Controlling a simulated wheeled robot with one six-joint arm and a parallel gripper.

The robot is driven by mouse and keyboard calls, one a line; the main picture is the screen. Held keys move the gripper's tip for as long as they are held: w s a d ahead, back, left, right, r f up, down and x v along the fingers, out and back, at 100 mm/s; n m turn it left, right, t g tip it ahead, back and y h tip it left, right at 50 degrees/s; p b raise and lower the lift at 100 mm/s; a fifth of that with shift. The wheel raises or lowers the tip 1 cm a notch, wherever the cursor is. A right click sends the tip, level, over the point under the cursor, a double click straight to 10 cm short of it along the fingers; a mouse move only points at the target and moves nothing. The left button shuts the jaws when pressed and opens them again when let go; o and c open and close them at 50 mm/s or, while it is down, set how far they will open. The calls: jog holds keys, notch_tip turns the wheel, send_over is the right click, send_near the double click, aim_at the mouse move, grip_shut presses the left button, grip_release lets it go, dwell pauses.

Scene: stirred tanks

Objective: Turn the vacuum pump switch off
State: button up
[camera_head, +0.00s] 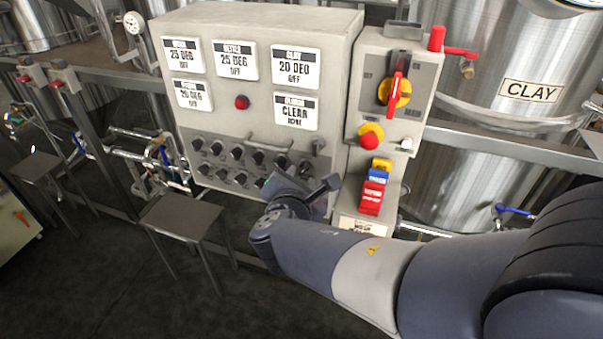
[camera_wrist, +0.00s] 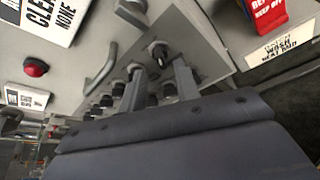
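The grey control cabinet (camera_head: 345,60) carries a dark strip (camera_head: 190,140) with two rows of small black knob switches (camera_head: 237,153). Their labels are too small to read, so I cannot tell which is the vacuum pump switch. My gripper (camera_head: 318,190) is at the strip's lower right end and hides part of it. In the wrist view my gripper (camera_wrist: 160,85) is open, its two fingers apart. One black knob (camera_wrist: 158,52) shows beyond and between the fingertips, and another (camera_wrist: 168,90) lower between the fingers. I cannot tell whether either finger touches a knob.
A grey handle (camera_wrist: 102,70) sticks out near the knobs. Right of the cabinet are a red-and-yellow rotary switch (camera_head: 396,91), a red button (camera_head: 369,139) and hanging tags (camera_head: 373,190). A CLAY tank (camera_head: 500,50) stands behind. A small stool (camera_head: 180,216) stands at left.

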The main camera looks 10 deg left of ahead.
aim_at(303, 171)
jog(key=shift+x, duration=1.95)
jog(key=shift+c, duration=0.3)
grip_shut()
